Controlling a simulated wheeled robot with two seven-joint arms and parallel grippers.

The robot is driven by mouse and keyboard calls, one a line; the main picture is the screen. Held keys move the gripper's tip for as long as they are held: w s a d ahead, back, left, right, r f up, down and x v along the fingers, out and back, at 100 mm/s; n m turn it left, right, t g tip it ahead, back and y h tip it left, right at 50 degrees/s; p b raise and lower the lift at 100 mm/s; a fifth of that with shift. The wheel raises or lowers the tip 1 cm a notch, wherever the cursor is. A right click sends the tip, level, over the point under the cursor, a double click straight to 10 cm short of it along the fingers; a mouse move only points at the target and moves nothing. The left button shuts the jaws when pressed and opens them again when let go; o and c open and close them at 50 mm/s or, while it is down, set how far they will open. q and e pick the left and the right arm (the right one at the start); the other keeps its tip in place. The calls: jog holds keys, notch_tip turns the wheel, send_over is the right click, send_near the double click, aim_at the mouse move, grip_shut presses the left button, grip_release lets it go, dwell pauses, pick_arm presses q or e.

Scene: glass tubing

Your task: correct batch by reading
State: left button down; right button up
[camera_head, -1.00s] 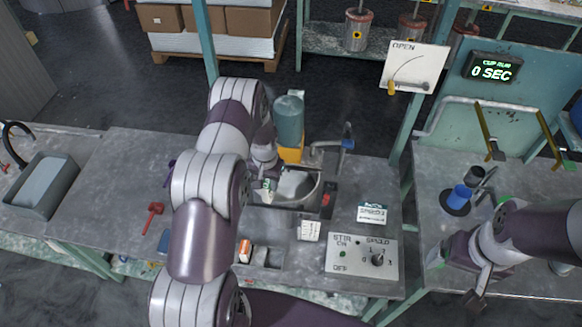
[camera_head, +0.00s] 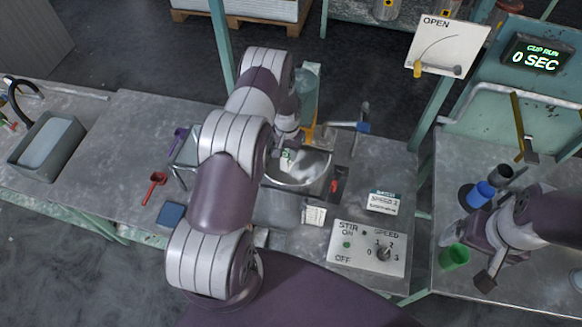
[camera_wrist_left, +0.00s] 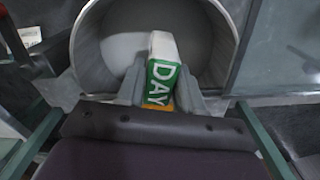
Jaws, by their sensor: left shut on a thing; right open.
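My left gripper (camera_head: 287,152) is shut on a small white, green and orange packet (camera_wrist_left: 162,75) with "DAY" on it. In the left wrist view the packet points over the mouth of a round metal pot (camera_wrist_left: 86,55), which has something white inside. The pot's rim (camera_head: 326,168) also shows in the head view, just below the gripper. The stir panel (camera_head: 345,262) has an ON/OFF side with a green light and a speed knob (camera_head: 384,254); its exact setting is unclear. A batch card (camera_head: 383,201) appears to read "SPEED 2". My right gripper (camera_head: 468,257) is open beside a green cup (camera_head: 455,257).
A display (camera_head: 537,54) reads "CUP RUN 0 SEC". An "OPEN" board (camera_head: 447,45) stands behind. A red scoop (camera_head: 154,185), blue block (camera_head: 170,214) and grey tray (camera_head: 20,152) are on the left. A blue cup (camera_head: 480,194) stands on the right bench. My left arm hides part of the table.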

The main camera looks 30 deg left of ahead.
pick_arm(q)
jog(key=shift+s+r, duration=0.15)
jog(key=shift+r, duration=0.05)
jog(key=c, duration=0.6)
grip_release()
jog(key=shift+s+r, duration=0.15)
jog(key=shift+s, duration=0.1)
jog(key=shift+c, duration=0.2)
jog(key=shift+w, duration=0.2)
notch_tip(320, 180, up, 12)
jog(key=b, duration=0.4)
jog(key=shift+r, duration=0.25)
pick_arm(e)
jog(key=f, duration=0.4)
jog(key=shift+s, duration=0.35)
